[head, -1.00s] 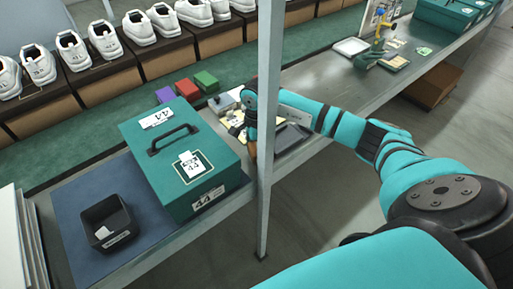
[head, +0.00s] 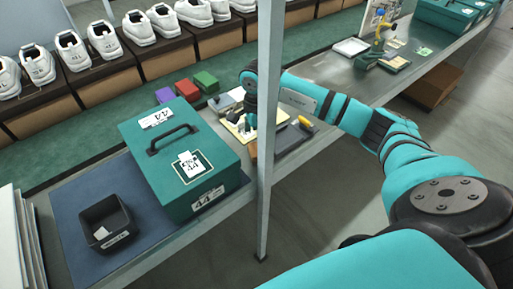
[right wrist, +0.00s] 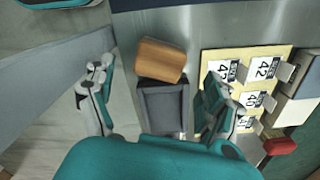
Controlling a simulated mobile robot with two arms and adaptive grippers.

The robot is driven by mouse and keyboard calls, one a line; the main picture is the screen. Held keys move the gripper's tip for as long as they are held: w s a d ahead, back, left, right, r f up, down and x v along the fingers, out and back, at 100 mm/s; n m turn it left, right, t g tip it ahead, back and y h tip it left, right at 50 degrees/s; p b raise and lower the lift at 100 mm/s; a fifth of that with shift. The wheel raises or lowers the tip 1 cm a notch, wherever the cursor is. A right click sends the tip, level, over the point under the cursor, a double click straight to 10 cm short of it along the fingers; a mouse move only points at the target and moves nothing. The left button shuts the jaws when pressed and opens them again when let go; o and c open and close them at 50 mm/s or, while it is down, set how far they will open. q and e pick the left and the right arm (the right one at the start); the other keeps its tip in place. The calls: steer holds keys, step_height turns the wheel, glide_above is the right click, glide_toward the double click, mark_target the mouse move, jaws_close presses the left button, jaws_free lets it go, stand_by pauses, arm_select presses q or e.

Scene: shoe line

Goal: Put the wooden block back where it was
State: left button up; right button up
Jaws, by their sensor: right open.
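The wooden block (right wrist: 161,60) shows in the right wrist view, brown with rounded edges. It lies at the end of a dark grey tray (right wrist: 163,105); whether it overlaps the tray's rim I cannot tell. In the head view only a brown sliver of the block (head: 253,152) shows beside the metal post. My right gripper (right wrist: 159,72) is open, with one finger well to each side of the block and apart from it. In the head view this gripper is partly behind the post. My left gripper is not in view.
A metal post (head: 265,130) stands close in front of my right wrist. A yellow-handled tool (head: 305,122) lies on the bench near the tray. A cream board with number cards (right wrist: 245,75) is right of the gripper. A teal box (head: 180,165) stands left of the post.

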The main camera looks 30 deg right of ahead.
mark_target(256, 148)
step_height(256, 148, up, 7)
steer(key=shift+b, duration=0.4)
steer(key=shift+r, duration=0.1)
